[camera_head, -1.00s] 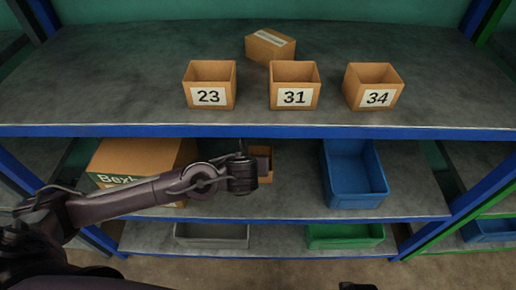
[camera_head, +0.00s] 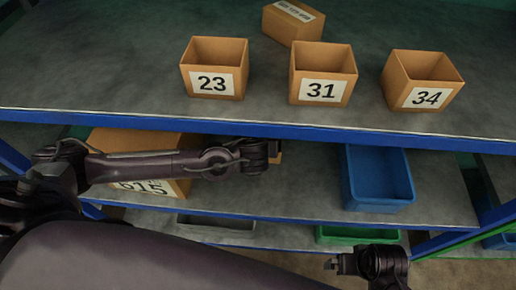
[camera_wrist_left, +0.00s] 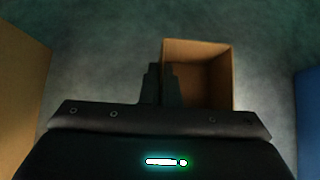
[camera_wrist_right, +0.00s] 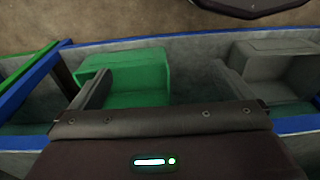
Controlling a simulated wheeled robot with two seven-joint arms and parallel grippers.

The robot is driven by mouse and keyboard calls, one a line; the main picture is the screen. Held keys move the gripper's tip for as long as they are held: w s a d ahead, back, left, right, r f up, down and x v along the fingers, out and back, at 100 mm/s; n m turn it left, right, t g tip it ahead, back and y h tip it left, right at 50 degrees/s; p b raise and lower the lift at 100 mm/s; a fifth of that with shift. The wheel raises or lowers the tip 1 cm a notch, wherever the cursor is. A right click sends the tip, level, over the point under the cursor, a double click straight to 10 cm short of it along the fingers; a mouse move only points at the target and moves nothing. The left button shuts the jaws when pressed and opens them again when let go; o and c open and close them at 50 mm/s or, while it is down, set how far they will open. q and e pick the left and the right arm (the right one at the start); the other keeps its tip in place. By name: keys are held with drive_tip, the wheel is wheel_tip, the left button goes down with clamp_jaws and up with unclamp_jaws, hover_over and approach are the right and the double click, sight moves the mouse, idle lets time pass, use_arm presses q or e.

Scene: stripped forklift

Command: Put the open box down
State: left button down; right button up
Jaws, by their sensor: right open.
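The small open cardboard box (camera_wrist_left: 205,75) is in the left wrist view, opening toward the camera. My left gripper (camera_wrist_left: 163,82) has its fingers close together at the box's left wall, one on each side, and appears shut on that wall. In the head view my left gripper (camera_head: 265,152) reaches in over the middle shelf (camera_head: 310,180) and hides most of the box; a sliver (camera_head: 277,153) shows. I cannot tell whether the box touches the shelf. My right gripper (camera_head: 335,265) is low at the right, and in the right wrist view (camera_wrist_right: 162,85) it is open and empty.
A large carton (camera_head: 165,187) stands left of the box and a blue bin (camera_head: 376,178) right of it. Boxes 23 (camera_head: 214,68), 31 (camera_head: 322,74), 34 (camera_head: 422,80) and a closed box (camera_head: 292,20) stand above. A green bin (camera_wrist_right: 125,75) and grey bin (camera_wrist_right: 265,75) are below.

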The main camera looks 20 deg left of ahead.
use_arm(q)
wheel_tip(320, 180, down, 3)
drive_tip(key=shift+f+b, duration=0.2)
drive_tip(key=shift+b, duration=0.4)
drive_tip(key=shift+f, duration=0.1)
use_arm(e)
drive_tip(key=shift+a+r, duration=0.4)
drive_tip(key=shift+r, duration=0.45)
use_arm(q)
drive_tip(key=shift+f, duration=0.15)
drive_tip(key=c, duration=1.7)
unclamp_jaws()
use_arm(e)
drive_tip(key=shift+w+a+t, duration=0.1)
drive_tip(key=shift+a+t, duration=0.05)
drive_tip(key=shift+t, duration=0.15)
